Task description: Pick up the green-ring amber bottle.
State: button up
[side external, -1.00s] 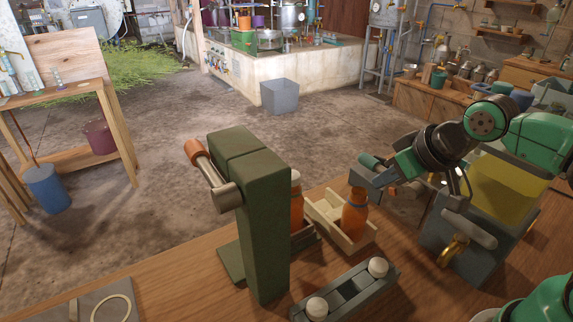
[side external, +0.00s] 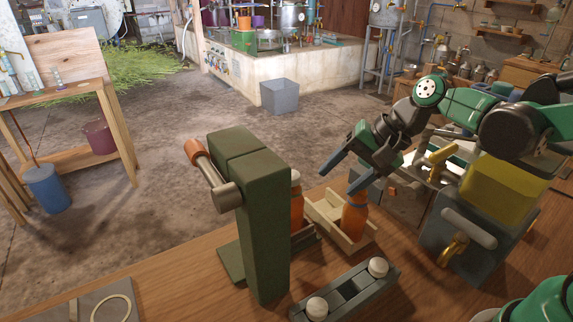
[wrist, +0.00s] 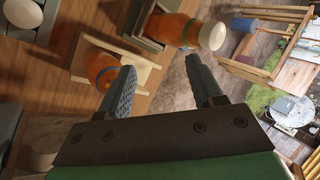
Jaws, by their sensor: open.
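Two amber bottles show. One amber bottle (side external: 354,219), with a blue band at its top, stands in a pale wooden tray (side external: 325,222); it also shows in the wrist view (wrist: 91,60). The other, a white-capped amber bottle (side external: 297,212), stands behind the green press, partly hidden; the wrist view shows it more fully (wrist: 170,27). In the wrist view the jaws (wrist: 160,64) frame floor and tray edge.
The tall green press (side external: 262,220) with its orange-handled lever (side external: 204,165) stands left of the bottles. A grey rack with white caps (side external: 345,292) lies in front. A grey vessel with a brass tap (side external: 465,235) and yellow block (side external: 505,187) stands at right.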

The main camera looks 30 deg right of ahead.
jog(key=w+a+m+y, duration=0.1)
jog(key=m+y, duration=0.1)
jog(key=m, duration=0.2)
jog(key=w+a+f+m+y, duration=0.1)
jog(key=w+m+y, duration=0.1)
jog(key=m+y, duration=0.1)
jog(key=w+a+f+m+y, duration=0.1)
jog(key=w+m+y, duration=0.1)
jog(key=m, duration=0.3)
jog(key=shift+g+y, duration=0.4)
jog(key=shift+a, duration=0.15)
jog(key=shift+x, duration=2.35)
jog(key=shift+w, duration=0.1)
grip_shut()
